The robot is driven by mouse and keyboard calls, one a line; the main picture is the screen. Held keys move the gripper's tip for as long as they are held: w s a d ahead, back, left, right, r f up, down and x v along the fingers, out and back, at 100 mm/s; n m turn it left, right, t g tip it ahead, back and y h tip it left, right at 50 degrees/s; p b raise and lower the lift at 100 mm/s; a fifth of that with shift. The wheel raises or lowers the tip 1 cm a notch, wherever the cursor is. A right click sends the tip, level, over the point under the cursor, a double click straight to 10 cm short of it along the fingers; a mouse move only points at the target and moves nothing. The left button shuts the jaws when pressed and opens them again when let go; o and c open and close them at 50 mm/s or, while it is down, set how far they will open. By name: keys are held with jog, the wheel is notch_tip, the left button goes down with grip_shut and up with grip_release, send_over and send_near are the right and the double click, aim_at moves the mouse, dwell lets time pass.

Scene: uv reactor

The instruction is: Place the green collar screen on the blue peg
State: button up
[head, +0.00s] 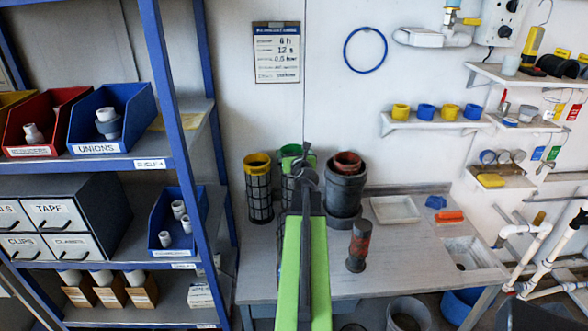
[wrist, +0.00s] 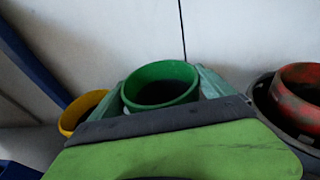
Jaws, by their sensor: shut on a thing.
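The green collar screen (head: 291,150) stands upright at the back of the bench, left of centre, partly hidden behind my gripper (head: 304,172). In the wrist view its open green collar (wrist: 160,72) is close ahead, between my two fingers. My gripper is shut on the screen. Its dark mesh body shows only in part, and I cannot tell whether its foot touches the bench. I cannot make out a blue peg for certain in either view.
A yellow-collared screen (head: 258,186) stands close on the left. A dark grey pipe piece with a red-brown collar (head: 345,184) stands close on the right. Blue shelving (head: 165,100) bounds the left.

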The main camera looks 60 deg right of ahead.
notch_tip(320, 180, down, 4)
jog(key=b, duration=0.3)
jog(key=shift+r, duration=0.2)
jog(key=o, duration=1.8)
jog(key=shift+c, duration=0.2)
jog(key=p+v, duration=0.1)
jog(key=v, duration=0.6)
jog(key=shift+r+p, duration=0.15)
jog(key=shift+p, duration=0.2)
jog(key=shift+s+d, duration=0.1)
jog(key=shift+d, duration=0.05)
